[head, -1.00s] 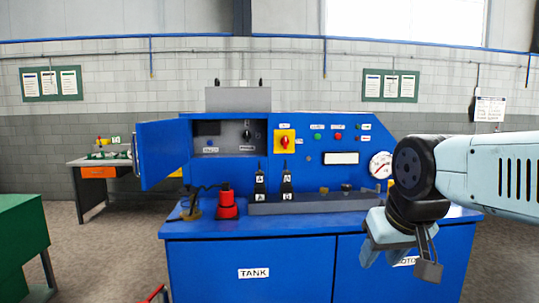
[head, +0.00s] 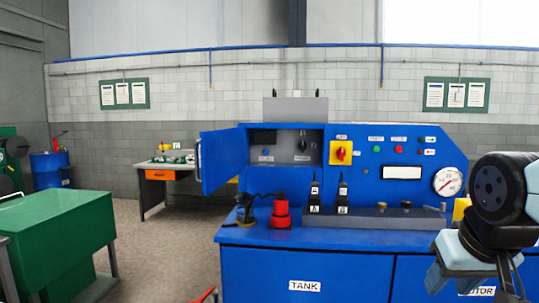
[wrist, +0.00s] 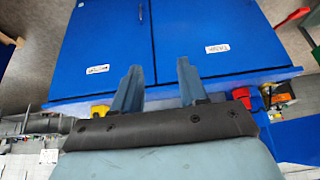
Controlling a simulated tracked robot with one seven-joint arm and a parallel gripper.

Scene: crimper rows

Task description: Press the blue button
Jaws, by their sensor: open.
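The blue machine (head: 230,236) has a panel with a green button (head: 376,149), a red button (head: 398,150) and a yellow plate with a red rotary switch (head: 341,153). A small blue button (head: 266,151) appears inside the open compartment, left of a dark knob (head: 303,146). It is too small to make out well. My gripper (head: 478,281) is at the lower right, in front of the cabinet and well away from the compartment. In the wrist view its two fingers (wrist: 160,85) are apart with nothing between them, and the cabinet doors show upside down.
The compartment's blue door (head: 223,161) stands open to the left. A red cylinder (head: 281,213) and two black levers (head: 315,194) stand on the counter in front. A gauge (head: 448,181) is at the right. A green cabinet (head: 65,235) stands left, with open floor between.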

